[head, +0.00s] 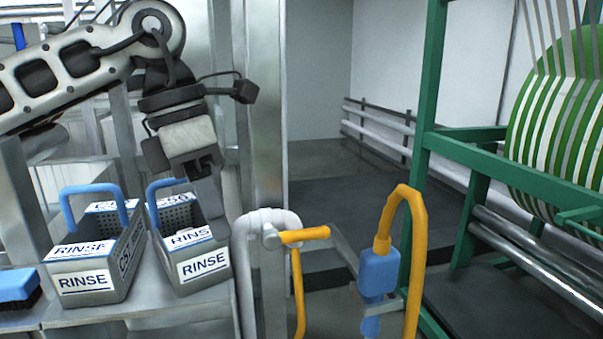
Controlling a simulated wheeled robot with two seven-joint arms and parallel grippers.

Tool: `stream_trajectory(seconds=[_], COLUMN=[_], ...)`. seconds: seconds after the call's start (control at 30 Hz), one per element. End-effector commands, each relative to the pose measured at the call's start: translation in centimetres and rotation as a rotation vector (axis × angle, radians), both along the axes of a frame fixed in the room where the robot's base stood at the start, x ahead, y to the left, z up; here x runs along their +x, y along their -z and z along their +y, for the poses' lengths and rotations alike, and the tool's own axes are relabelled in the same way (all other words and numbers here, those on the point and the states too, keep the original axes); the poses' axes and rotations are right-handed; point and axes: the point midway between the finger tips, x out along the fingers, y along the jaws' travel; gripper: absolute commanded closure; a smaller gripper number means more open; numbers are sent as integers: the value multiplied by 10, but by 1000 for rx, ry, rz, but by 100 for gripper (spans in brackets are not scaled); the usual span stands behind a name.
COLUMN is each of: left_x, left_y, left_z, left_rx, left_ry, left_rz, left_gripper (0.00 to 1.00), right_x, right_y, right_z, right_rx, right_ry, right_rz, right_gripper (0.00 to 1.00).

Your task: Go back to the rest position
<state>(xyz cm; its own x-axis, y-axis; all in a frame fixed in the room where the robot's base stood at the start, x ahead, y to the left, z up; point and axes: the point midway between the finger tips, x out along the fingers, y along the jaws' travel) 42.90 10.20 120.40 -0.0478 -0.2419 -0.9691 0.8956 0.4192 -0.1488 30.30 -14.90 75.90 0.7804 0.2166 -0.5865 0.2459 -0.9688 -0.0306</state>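My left arm comes in from the upper left, and its gripper (205,187) points down over the right-hand grey rinse basket (203,266). The gripper overlaps the basket's back right side, beside its blue handle (152,200). I cannot tell whether it touches the basket or whether its fingers are apart. This basket sits slightly turned on the metal shelf and has "RINSE" labels. A second grey rinse basket (92,292) with an upright blue handle stands to its left. My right gripper is out of view.
A blue brush (18,285) lies at the left shelf edge. Right of the metal post (265,120) are a yellow hose (412,240) with a blue fitting (379,272), a yellow lever (304,235) and a green frame (424,150) with striped webbing. Dark floor lies open behind.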

Motion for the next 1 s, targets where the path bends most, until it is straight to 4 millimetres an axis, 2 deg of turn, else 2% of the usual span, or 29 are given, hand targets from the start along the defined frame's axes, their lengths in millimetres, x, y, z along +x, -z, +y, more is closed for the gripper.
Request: stream_trajectory(seconds=[0.03, 0.1, 0.27, 0.3, 0.4, 0.5, 0.57, 0.67, 0.77, 0.87, 0.97, 1.0], left_x=[-5, -13, -45, -53, -68, -71, -65, -47, -21, 4, 19, 21], left_y=[14, 30, 59, 61, 59, 52, 48, 50, 68, 106, 162, 189], left_z=[-15, -39, -105, -121, -151, -168, -171, -167, -150, -124, -92, -78], left_rx=[-58, -160, -498, -601, -856, -1101, -1241, -1453, -1633, -1773, -1861, -1880], left_ry=[24, 53, 82, 72, 6, -115, -214, -423, -686, -1003, -1367, -1526], left_rz=[46, 112, 339, 410, 594, 781, 893, 1074, 1244, 1398, 1529, 1572], left_gripper=[65, 65, 65, 65, 65, 65, 65, 65, 65, 65, 65, 65], right_x=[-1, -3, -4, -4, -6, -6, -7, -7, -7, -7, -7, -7], right_y=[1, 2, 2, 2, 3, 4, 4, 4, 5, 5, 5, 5], right_z=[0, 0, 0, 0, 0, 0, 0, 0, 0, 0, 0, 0], right_rx=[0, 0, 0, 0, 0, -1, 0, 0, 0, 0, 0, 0], right_ry=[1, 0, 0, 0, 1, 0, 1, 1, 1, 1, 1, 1], right_rz=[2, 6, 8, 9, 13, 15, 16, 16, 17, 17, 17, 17], right_gripper=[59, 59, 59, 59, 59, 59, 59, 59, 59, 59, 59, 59])
